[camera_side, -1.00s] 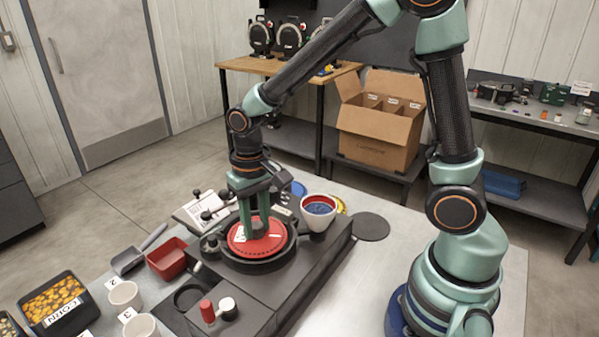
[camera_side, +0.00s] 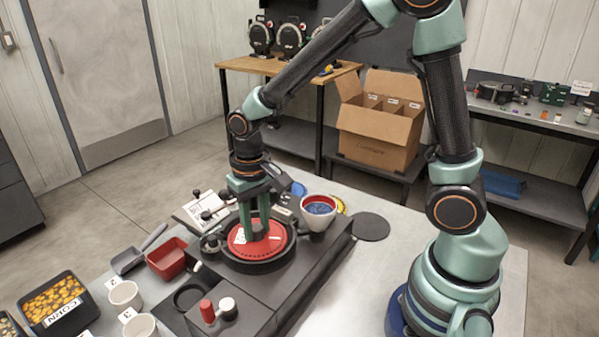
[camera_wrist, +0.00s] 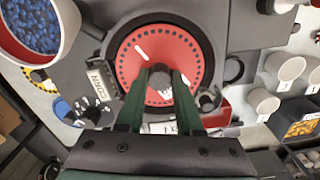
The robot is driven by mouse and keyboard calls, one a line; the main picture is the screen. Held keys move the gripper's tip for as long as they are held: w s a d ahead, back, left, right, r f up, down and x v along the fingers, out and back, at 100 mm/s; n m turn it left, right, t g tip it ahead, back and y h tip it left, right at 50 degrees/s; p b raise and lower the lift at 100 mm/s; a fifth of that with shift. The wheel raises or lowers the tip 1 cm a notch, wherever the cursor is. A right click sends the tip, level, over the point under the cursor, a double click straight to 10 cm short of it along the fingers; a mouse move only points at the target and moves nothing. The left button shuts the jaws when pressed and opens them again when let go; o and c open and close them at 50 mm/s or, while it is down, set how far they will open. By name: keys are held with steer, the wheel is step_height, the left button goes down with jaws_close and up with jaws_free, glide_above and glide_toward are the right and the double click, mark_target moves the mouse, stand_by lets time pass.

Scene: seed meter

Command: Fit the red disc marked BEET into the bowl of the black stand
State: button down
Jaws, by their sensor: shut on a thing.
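The red disc (camera_side: 270,243) lies in the round bowl (camera_side: 284,262) of the black stand (camera_side: 312,262), and looks about level with its rim. In the wrist view the red disc (camera_wrist: 184,50) shows a ring of dark holes, a white line and a partly covered white label. My gripper (camera_side: 254,236) reaches straight down to the disc's middle and is shut on its hub. The wrist view shows both green fingers (camera_wrist: 160,80) closed about that dark hub. Whether the disc rests fully on the bowl's floor cannot be told.
A white cup with blue seeds (camera_side: 319,210) stands close behind the bowl. A red knob (camera_side: 207,311) stands at the front. A dark round mat (camera_side: 371,227) lies at right.

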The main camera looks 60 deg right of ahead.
mark_target(258, 227)
steer(key=shift+f, duration=0.3)
steer(key=shift+c, duration=1.2)
jaws_free()
steer(key=shift+r, duration=3.05)
steer(key=shift+d+r, duration=0.15)
steer(key=shift+r, duration=0.15)
steer(key=s+d+r+n+t, duration=0.3)
steer(key=s+d+r+t, duration=0.2)
steer(key=s+r, duration=0.2)
steer(key=shift+d+r+t, duration=0.3)
steer(key=shift+d+r, duration=0.05)
steer(key=shift+r, duration=0.45)
